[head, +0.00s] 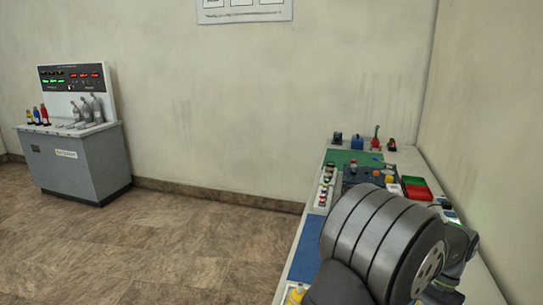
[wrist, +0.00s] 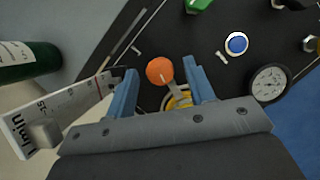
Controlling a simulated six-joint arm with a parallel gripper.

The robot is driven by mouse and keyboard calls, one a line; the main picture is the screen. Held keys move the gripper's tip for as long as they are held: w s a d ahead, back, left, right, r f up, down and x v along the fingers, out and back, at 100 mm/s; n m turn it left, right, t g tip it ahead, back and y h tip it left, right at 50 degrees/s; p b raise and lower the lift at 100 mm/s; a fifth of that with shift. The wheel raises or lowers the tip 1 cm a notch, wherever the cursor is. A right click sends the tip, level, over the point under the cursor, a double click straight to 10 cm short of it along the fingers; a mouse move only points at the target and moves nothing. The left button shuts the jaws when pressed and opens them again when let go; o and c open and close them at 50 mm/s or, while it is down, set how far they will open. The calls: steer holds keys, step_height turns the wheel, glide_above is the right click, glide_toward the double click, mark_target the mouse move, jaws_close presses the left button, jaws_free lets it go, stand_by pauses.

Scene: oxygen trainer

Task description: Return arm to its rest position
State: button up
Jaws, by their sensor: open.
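In the wrist view my gripper (wrist: 160,88) shows two blue fingers spread apart. An orange ball-topped knob (wrist: 159,71) on a thin stem appears between the fingers, with a yellow ring (wrist: 180,98) at its base partly hidden by the gripper body. I cannot tell whether the fingers touch the knob; a gap shows on both sides. In the head view my own arm covers the front of the bench, and the gripper's fingers are hidden.
The black panel holds a blue button (wrist: 236,43) and a round gauge (wrist: 270,83). A dark green cylinder (wrist: 25,62) and a white scale plate (wrist: 60,118) are close at left. The bench (head: 308,238) runs along the right wall. A grey console (head: 82,165) stands far left; open floor lies between.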

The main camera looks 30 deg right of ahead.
stand_by(0.4)
steer(key=v, duration=1.7)
steer(key=x, duration=1.6)
steer(key=shift+a+f, duration=0.15)
steer(key=shift+f, duration=0.1)
steer(key=shift+a+f, duration=0.1)
steer(key=shift+f, duration=0.25)
steer(key=n+g, duration=0.1)
steer(key=n, duration=0.2)
steer(key=shift+w+n, duration=0.1)
steer(key=shift+n, duration=0.2)
steer(key=n, duration=0.2)
steer(key=n+g+h, duration=0.1)
steer(key=n, duration=0.1)
steer(key=shift+w+a+g, duration=0.1)
steer(key=shift+g, duration=0.2)
steer(key=n+h, duration=0.1)
steer(key=n, duration=0.2)
steer(key=shift+a+g+h, duration=0.1)
steer(key=shift+g+h, duration=0.2)
steer(key=n+h, duration=0.1)
steer(key=n, duration=0.3)
steer(key=shift+a+r, duration=0.1)
